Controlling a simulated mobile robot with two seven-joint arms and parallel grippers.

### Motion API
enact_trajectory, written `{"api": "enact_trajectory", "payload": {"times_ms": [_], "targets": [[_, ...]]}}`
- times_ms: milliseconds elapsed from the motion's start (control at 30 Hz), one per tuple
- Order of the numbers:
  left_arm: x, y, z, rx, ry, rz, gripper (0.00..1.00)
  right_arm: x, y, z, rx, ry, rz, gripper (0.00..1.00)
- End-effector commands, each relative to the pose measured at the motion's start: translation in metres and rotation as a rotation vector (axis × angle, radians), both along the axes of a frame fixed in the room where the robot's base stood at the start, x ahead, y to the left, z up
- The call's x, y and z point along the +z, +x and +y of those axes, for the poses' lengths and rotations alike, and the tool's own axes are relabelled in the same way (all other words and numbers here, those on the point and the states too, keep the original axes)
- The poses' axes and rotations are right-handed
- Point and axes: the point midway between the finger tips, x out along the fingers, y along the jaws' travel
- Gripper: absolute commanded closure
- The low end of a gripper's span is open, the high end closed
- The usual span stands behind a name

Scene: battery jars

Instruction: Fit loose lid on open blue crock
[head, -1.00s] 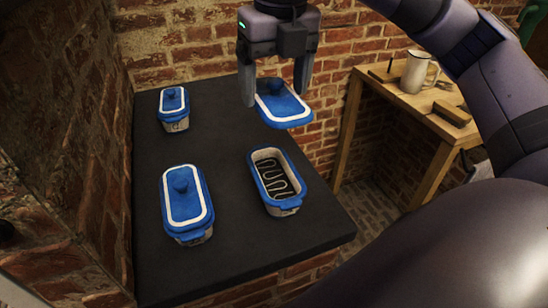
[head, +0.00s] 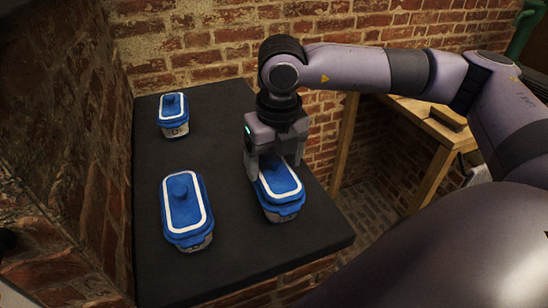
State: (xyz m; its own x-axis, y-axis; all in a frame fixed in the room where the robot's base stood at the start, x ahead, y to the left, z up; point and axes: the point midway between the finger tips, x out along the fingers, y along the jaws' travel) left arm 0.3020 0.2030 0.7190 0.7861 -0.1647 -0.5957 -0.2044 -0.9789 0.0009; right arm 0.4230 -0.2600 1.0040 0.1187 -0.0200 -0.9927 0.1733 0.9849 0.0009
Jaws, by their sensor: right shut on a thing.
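The open crock (head: 283,215) stands at the right of the black table, its lower body showing under the lid. The loose lid (head: 282,186), blue with a white band, is over the crock's mouth and covers it. Whether it is fully seated cannot be told. My right gripper (head: 275,168) is above the crock, fingers pointing down, shut on the lid's knob, which the gripper hides. My left gripper is not in view.
A lidded blue crock (head: 186,212) stands at the front left and a smaller-looking one (head: 173,115) at the back left. The black table (head: 225,255) is clear between them. Brick walls (head: 75,150) border it at left and back. A wooden table (head: 425,125) stands at the right.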

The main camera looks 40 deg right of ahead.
Motion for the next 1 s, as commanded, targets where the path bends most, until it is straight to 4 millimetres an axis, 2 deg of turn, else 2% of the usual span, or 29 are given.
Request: {"api": "enact_trajectory", "payload": {"times_ms": [467, 500, 533, 567, 833, 1000], "targets": [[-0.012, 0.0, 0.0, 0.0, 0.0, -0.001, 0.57, -0.009, 0.0, 0.0, -0.001, -0.001, -0.001, 0.65], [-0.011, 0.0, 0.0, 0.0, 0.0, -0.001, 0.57, -0.008, 0.0, 0.0, -0.001, -0.001, 0.0, 0.14], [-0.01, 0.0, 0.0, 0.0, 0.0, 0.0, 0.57, -0.008, 0.0, 0.0, -0.001, -0.001, 0.0, 0.04], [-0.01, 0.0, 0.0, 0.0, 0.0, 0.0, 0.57, -0.008, 0.0, 0.0, -0.001, -0.001, 0.0, 0.0], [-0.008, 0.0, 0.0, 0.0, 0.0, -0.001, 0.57, -0.005, 0.0, 0.0, -0.001, -0.001, 0.0, 0.0], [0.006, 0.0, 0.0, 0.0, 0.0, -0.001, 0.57, 0.007, 0.0, 0.0, -0.001, 0.0, -0.001, 0.0]]}}
